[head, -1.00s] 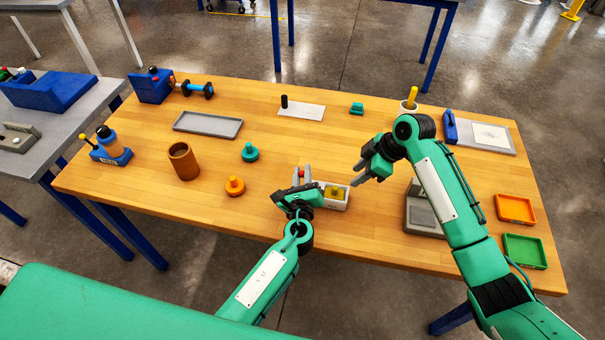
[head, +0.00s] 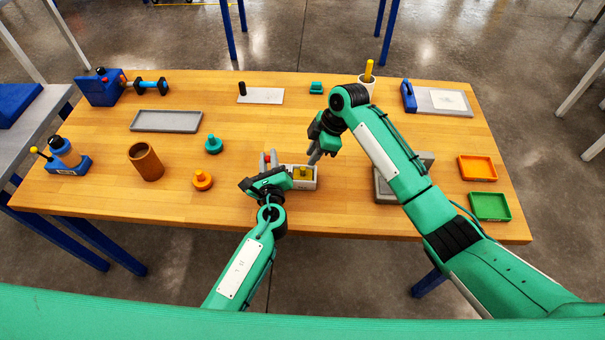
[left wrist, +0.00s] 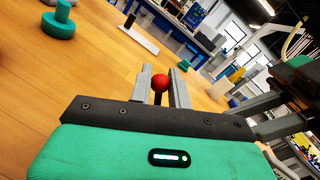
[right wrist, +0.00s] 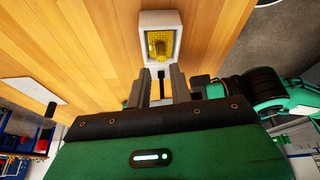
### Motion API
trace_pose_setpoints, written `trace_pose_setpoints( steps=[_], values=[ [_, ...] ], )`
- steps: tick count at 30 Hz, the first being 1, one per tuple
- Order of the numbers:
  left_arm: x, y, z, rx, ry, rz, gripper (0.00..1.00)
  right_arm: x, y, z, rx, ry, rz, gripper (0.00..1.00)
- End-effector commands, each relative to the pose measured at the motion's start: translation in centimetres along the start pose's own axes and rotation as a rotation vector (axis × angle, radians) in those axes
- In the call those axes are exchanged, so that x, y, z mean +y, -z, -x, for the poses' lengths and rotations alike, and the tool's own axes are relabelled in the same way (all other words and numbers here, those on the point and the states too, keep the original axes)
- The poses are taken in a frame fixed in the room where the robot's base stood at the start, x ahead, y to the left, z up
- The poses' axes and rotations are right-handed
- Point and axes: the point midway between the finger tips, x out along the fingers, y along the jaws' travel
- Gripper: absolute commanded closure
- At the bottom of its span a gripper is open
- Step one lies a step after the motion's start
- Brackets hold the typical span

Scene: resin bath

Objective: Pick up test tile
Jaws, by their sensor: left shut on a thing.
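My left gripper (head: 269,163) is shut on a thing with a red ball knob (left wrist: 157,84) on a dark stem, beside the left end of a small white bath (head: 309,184). What lies below the stem is hidden by the hand. The bath holds yellow content with a yellow knobbed piece (right wrist: 158,45) in it. My right gripper (head: 317,155) hangs just above the right end of the bath, its fingers apart. In the right wrist view a small dark piece (right wrist: 161,74) shows between them; I cannot tell what it is. I cannot tell which thing is the test tile.
An orange knobbed disc (head: 202,181), teal disc (head: 213,146) and brown cup (head: 146,163) stand left. A grey tray (head: 166,122) and white plate (head: 268,97) lie behind. A grey block (head: 384,190), orange tray (head: 478,168) and green tray (head: 490,207) are right.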

Motion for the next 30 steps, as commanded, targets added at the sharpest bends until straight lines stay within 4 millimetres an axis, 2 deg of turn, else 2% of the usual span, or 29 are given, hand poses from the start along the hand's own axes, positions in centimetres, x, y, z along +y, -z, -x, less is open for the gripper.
trace_pose_setpoints(
  steps=[8,15,23,26,30],
  values=[
    [0.0,0.0,0.0,0.001,-0.001,0.0,1.0,-0.2,0.0,-2.0,0.001,0.003,-0.001,0.79],
    [0.0,0.0,0.0,0.001,0.0,0.0,1.0,-0.2,0.0,-5.4,0.001,0.002,-0.001,0.79],
    [0.0,0.0,0.0,0.001,-0.001,0.0,1.0,-0.2,0.0,-5.9,0.0,0.0,0.0,0.79],
    [0.0,0.0,0.0,0.001,-0.001,0.0,1.0,-0.2,0.0,-5.9,0.0,0.0,0.0,0.98],
    [0.0,0.0,0.0,0.001,-0.001,0.0,1.0,-0.2,0.0,-5.9,0.0,0.0,0.0,1.0]
  ],
)
